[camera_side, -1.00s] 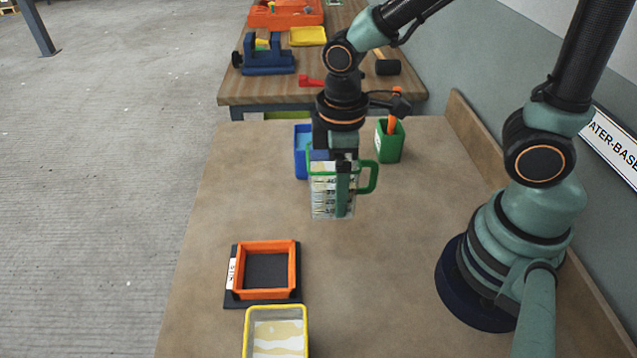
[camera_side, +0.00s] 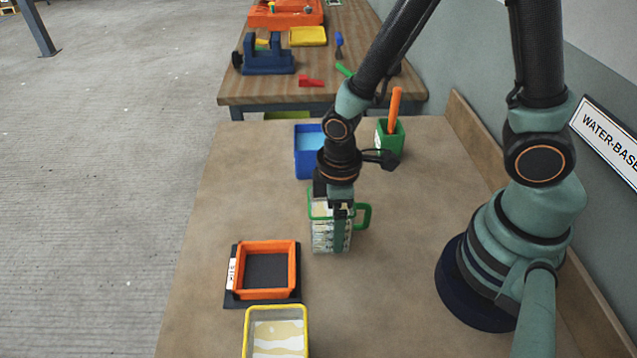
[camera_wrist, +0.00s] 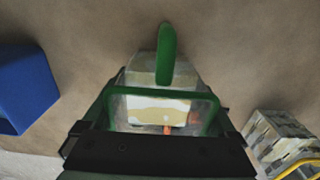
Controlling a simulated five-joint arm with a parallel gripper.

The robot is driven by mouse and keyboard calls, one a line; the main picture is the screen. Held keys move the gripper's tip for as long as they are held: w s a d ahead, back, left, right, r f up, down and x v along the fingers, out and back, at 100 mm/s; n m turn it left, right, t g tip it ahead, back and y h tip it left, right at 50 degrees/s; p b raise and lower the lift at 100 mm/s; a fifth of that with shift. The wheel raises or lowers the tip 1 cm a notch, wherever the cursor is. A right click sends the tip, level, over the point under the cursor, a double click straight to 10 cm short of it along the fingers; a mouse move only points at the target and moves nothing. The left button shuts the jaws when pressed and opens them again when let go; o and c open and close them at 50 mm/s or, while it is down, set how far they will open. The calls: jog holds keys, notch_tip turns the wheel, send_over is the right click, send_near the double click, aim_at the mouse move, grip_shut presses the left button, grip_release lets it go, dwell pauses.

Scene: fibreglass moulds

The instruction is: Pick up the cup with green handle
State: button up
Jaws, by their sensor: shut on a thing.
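The cup with the green handle (camera_side: 322,238) is a clear, straight-sided cup with a green rim and pale printed sides. It stands upright, and its handle (camera_side: 364,216) points right in the side view. My gripper (camera_side: 339,232) comes straight down onto the cup and is shut on it, with a finger along the near side. In the wrist view the cup's handle (camera_wrist: 167,55) points up, and pale contents (camera_wrist: 158,111) show inside the green rim. Whether the cup's base touches the bench cannot be told.
An orange square frame (camera_side: 240,268) on a dark base and a yellow-rimmed container (camera_side: 248,330) are at the front left. A blue container (camera_side: 302,165) and a green holder (camera_side: 389,144) with an orange stick stand behind. The bench middle (camera_side: 400,260) is clear.

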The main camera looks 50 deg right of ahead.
jog(key=shift+f, duration=0.1)
jog(key=o, duration=1.6)
notch_tip(320, 180, up, 12)
jog(key=shift+w+d+r, duration=0.1)
jog(key=shift+r, duration=0.15)
jog(key=d+r+m+t, duration=0.1)
jog(key=d+r+m, duration=0.2)
jog(key=w+d+r+m+t, duration=0.1)
jog(key=d+r+m+t, duration=0.1)
jog(key=d+r, duration=0.1)
jog(key=w+d+r+m+t, duration=0.1)
jog(key=d+r+m+t, duration=0.1)
jog(key=d+r+m, duration=0.1)
jog(key=shift+r+m, duration=0.3)
jog(key=shift+r, duration=0.25)
jog(key=shift+c, duration=0.7)
jog(key=shift+d+r+t, duration=0.1)
jog(key=shift+r+t, duration=0.1)
jog(key=shift+t, duration=0.1)
jog(key=shift+c, duration=0.6)
